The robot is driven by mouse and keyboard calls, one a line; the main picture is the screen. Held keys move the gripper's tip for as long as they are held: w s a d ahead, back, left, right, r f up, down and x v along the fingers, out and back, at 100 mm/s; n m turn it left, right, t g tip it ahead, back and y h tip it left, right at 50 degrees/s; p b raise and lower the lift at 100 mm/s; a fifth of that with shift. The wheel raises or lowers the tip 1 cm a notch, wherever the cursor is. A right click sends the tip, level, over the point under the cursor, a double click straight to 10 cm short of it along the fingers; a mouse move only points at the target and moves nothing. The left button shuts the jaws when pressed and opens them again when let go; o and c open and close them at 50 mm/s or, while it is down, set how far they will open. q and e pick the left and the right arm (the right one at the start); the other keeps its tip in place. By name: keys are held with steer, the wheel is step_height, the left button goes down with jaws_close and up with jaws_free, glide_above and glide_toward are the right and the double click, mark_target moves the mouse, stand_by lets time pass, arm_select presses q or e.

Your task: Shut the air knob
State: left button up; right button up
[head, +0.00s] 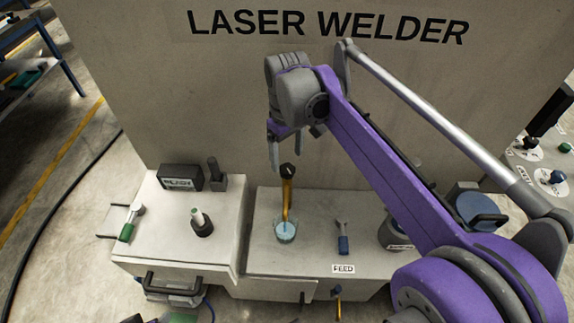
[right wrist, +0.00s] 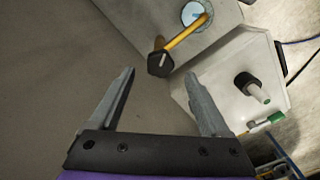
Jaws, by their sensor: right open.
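A yellow lever (head: 287,200) with a black end knob (head: 287,171) rises from a round light-blue dial (head: 285,231) on the white bench. No readable label says "air", so I cannot tell for sure which control is the air knob. My right gripper (head: 280,158) is open and empty, just above and left of the black knob. In the right wrist view, the black knob (right wrist: 160,64) shows between and beyond the tips of the open right gripper (right wrist: 160,76), with no contact visible. The lever (right wrist: 186,31) and dial (right wrist: 194,13) show behind it. My left gripper is not in view.
A blue-handled lever (head: 342,240) stands by a FEED label (head: 343,268). A green-tipped knob (head: 200,222) and a green-handled lever (head: 130,224) are at left. The LASER WELDER panel (head: 240,90) rises close behind. More knobs (head: 556,178) sit at far right.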

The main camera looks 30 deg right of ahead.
mark_target(287, 168)
steer(key=shift+f, duration=2)
jaws_close()
